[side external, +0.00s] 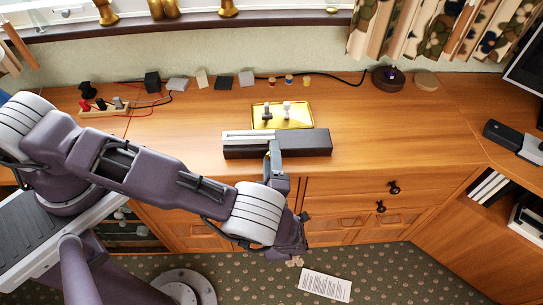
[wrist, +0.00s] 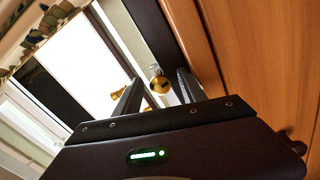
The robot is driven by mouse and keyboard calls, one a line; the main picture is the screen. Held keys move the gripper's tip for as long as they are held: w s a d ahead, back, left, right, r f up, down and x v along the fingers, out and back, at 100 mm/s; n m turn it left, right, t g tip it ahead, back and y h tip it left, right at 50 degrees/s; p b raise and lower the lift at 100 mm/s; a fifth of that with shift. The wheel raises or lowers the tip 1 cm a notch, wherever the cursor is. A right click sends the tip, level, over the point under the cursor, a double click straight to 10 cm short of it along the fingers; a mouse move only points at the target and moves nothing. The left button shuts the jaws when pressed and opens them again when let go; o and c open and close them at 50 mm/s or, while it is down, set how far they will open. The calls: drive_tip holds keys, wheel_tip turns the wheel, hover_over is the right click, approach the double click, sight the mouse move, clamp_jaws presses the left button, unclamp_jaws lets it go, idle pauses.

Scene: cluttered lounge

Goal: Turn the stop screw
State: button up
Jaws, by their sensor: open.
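The stop screw cannot be made out for certain. A black box (side external: 300,147) with a pale strip on top lies lengthwise on the wooden desk. Behind it, a shiny brass plate (side external: 295,122) carries two small metal posts (side external: 287,107). My gripper (side external: 273,150) is at the box's front side, covering part of it. In the wrist view my gripper (wrist: 158,92) is open, and a round brass piece (wrist: 159,82) with a dark mark shows between its fingers. I cannot tell whether this is the screw or whether a finger touches it.
Small blocks (side external: 224,82) and a dark cable line the desk's back. A round dark base (side external: 388,78) stands at back right, and a wooden rack (side external: 105,108) with red leads at left. The desk (side external: 400,135) right of the box is clear. Brass ornaments stand on the windowsill.

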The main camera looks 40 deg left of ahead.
drive_tip(key=v, duration=0.7)
drive_tip(key=w+a+n+g+h, duration=0.1)
drive_tip(key=n, duration=0.6)
drive_tip(key=w+a+n+g+h, duration=0.1)
drive_tip(key=n, duration=0.6)
drive_tip(key=w+a+r+n+g+h, duration=0.1)
drive_tip(key=w+a+n, duration=0.1)
drive_tip(key=n, duration=0.4)
drive_tip(key=shift+a+n, duration=0.1)
drive_tip(key=shift+n, duration=0.3)
